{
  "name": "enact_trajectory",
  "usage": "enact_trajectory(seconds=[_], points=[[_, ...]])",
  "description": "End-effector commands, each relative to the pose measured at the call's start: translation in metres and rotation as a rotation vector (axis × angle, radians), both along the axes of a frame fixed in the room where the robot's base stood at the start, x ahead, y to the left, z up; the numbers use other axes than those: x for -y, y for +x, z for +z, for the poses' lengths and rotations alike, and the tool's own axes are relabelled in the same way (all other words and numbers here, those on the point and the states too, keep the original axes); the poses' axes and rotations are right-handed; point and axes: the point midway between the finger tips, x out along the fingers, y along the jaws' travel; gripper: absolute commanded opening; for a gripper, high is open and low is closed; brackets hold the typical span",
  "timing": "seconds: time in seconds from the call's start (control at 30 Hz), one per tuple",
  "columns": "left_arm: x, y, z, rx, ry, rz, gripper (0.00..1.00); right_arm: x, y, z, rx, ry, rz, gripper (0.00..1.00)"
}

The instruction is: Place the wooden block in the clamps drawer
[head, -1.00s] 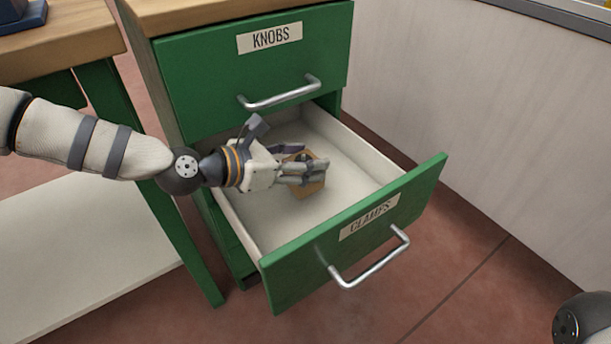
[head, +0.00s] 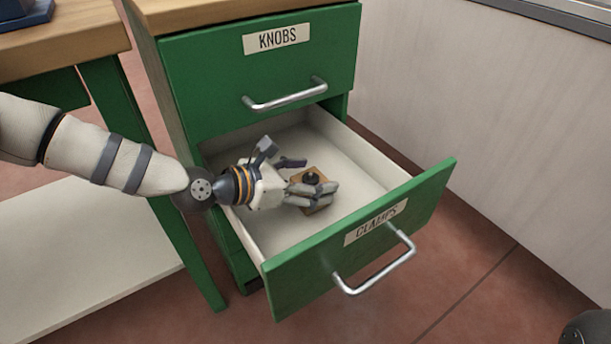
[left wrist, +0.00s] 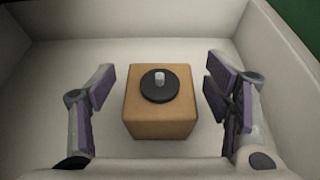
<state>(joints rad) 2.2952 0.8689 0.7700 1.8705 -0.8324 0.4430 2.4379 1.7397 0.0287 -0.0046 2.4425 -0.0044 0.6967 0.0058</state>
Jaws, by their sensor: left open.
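The wooden block (head: 318,205), with a round black knob-like piece on top, sits inside the open clamps drawer (head: 360,165). In the left wrist view the block (left wrist: 160,115) rests on the pale drawer floor, with gaps on both sides to the fingers. My left gripper (head: 308,178) is inside the drawer, open, with its fingers on either side of the block; it also shows in the left wrist view (left wrist: 168,100). The near fingers hide part of the block in the head view. My right gripper is not in view.
The closed knobs drawer (head: 260,65) is directly above. The clamps drawer's green front (head: 335,250) and pale side walls surround my gripper. A workbench with a green leg (head: 170,220) stands at left, a pale wall (head: 480,120) at right. The drawer floor right of the block is clear.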

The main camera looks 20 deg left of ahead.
Motion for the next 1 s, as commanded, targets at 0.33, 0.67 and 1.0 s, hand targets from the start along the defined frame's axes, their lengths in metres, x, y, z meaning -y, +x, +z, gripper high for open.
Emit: enact_trajectory(seconds=[0.33, 0.67, 1.0], points=[[-0.035, -0.041, 0.028, 0.003, -0.003, 0.007, 0.71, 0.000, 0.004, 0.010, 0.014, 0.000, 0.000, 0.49], [-0.066, -0.084, 0.049, 0.001, -0.002, 0.004, 0.71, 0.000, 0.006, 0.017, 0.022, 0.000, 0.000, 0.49], [-0.068, -0.088, 0.049, 0.001, 0.000, 0.000, 0.71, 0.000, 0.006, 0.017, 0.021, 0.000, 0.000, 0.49]])
